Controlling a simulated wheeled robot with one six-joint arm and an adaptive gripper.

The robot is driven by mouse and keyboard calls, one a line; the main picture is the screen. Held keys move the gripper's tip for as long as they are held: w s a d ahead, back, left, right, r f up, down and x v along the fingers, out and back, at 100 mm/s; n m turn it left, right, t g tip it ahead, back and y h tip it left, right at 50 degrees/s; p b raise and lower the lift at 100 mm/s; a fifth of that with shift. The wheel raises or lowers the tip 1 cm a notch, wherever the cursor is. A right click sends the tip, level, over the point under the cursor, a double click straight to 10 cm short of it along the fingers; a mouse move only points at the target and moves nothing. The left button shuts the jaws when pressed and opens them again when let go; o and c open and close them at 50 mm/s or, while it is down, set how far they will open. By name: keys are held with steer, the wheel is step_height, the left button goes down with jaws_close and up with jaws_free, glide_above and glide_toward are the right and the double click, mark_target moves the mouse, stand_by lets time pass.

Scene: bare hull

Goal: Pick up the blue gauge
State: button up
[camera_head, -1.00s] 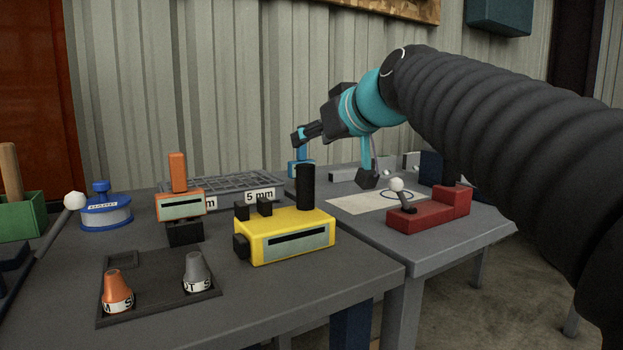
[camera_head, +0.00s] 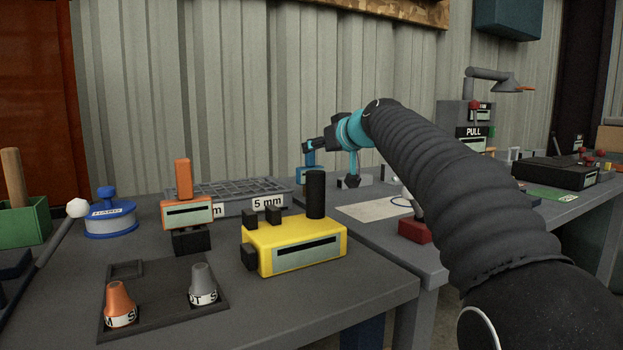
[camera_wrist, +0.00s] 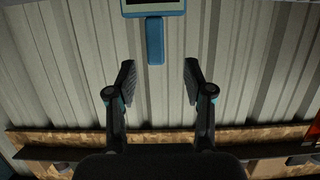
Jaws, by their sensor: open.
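The blue gauge (camera_head: 309,174) stands at the back of the workbench in the head view, near the corrugated wall and partly hidden by my gripper. My gripper (camera_head: 332,165) is open and empty. In the wrist view, the two fingertips (camera_wrist: 158,78) are spread wide, and the handle lies beyond them, roughly centred between them. I see no contact with it.
A yellow block gauge (camera_head: 297,245), an orange gauge (camera_head: 187,212), a grey grid tray (camera_head: 235,190) and a blue round tool (camera_head: 109,215) stand on the near bench. A red block (camera_head: 413,230) is under my arm. A white sheet (camera_head: 375,209) lies flat nearby.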

steer(key=x, duration=0.2)
steer(key=p+x, duration=0.1)
steer(key=x, duration=0.2)
steer(key=shift+w+d, duration=0.2)
steer(key=shift+d, duration=0.1)
steer(key=shift+w+a+f+p, duration=0.3)
steer(key=shift+w+a, duration=0.1)
steer(key=shift+w, duration=0.1)
jaws_close()
